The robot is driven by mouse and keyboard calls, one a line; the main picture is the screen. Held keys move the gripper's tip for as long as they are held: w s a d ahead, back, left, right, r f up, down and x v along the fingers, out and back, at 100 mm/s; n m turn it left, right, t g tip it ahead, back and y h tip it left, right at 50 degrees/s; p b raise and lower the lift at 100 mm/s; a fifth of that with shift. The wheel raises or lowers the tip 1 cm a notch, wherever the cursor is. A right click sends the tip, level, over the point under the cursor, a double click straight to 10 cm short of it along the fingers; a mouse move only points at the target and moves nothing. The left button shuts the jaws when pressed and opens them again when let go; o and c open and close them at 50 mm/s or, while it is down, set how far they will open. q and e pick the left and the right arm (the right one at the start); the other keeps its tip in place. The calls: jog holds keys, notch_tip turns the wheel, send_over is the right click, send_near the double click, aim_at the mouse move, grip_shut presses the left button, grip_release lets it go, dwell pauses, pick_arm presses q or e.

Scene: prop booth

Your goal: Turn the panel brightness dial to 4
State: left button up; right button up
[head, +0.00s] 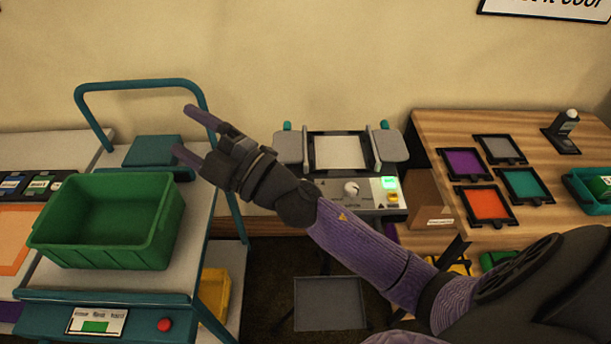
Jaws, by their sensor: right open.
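The panel brightness dial (351,188) is a small pale round knob on the front of a grey device (325,194) in the middle of the head view. Its marks are too small to read. My right gripper (182,131) is open and empty, left of the device and in front of the trolley's handle in the picture. It is well apart from the dial. My right forearm passes just below and left of the dial. My left gripper is not in view.
A green bin (108,258) stands on a teal trolley (140,303) at left. A grey tray (329,303) is low in front of the device.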

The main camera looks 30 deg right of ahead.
jog(key=a+f+n+g+y, duration=0.1)
jog(key=a+n+g+y, duration=0.35)
jog(key=n+g, duration=0.4)
jog(key=n+g+h, duration=0.3)
jog(key=g+h, duration=0.7)
jog(key=h, duration=0.6)
send_over(308, 177)
notch_tip(308, 177, down, 8)
jog(key=f, duration=0.3)
jog(key=f+b, duration=0.1)
jog(key=f, duration=0.5)
jog(key=shift+s+a+f+b, duration=0.2)
jog(key=shift+s+f+b, duration=0.1)
jog(key=shift+f, duration=0.1)
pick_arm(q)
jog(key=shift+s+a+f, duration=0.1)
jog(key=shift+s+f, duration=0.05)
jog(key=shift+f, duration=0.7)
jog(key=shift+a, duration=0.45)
pick_arm(e)
grip_shut()
